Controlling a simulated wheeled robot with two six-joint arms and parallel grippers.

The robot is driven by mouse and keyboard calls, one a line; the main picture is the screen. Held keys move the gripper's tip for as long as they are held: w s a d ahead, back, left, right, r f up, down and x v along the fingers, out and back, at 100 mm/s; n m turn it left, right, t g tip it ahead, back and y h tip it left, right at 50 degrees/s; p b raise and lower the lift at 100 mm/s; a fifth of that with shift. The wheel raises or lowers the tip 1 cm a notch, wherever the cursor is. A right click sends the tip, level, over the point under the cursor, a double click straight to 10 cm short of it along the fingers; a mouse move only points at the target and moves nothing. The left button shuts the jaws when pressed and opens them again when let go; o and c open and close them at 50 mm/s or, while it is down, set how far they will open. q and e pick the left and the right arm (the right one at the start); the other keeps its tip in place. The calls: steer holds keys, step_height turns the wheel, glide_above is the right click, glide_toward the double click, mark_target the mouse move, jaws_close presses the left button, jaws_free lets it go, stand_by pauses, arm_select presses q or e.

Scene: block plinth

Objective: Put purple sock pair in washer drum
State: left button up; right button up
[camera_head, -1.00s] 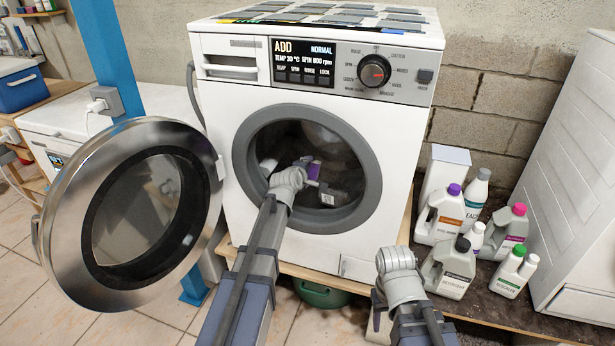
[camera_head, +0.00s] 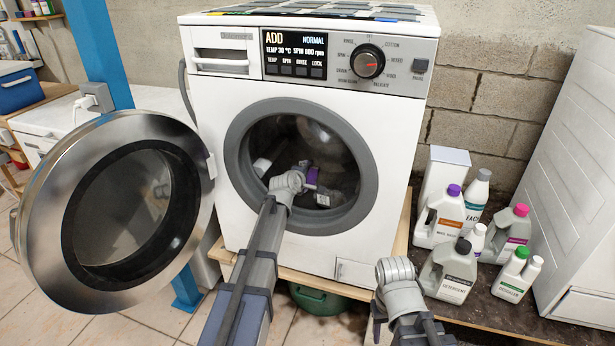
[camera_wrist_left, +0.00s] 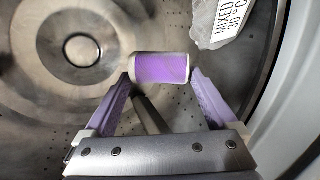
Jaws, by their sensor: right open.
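The purple sock pair (camera_wrist_left: 160,68) is a purple roll with pale ends. It sits between the fingertips of my left gripper (camera_wrist_left: 160,75), one fingertip at each end, and also shows in the head view (camera_head: 311,176). My left gripper (camera_head: 300,182) reaches through the round opening into the washer drum (camera_head: 342,165), holding the roll above the drum's bottom. The washer (camera_head: 385,110) is white, with its door open. My right gripper (camera_head: 378,325) is open and empty in front of the washer, low in the head view, its fingers partly out of sight.
The round door (camera_head: 45,230) is swung out to the left, beside a blue post (camera_head: 100,45). A pale bag labelled "MIXED 30°C" (camera_wrist_left: 225,22) is by the sock pair. Several detergent bottles (camera_head: 440,215) stand right of the washer. A green basin (camera_head: 318,300) lies below.

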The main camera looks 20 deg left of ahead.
arm_select(q)
steer(key=shift+o, duration=0.5)
steer(key=p+v, duration=0.3)
steer(key=v, duration=0.4)
arm_select(e)
step_height(320, 180, up, 3)
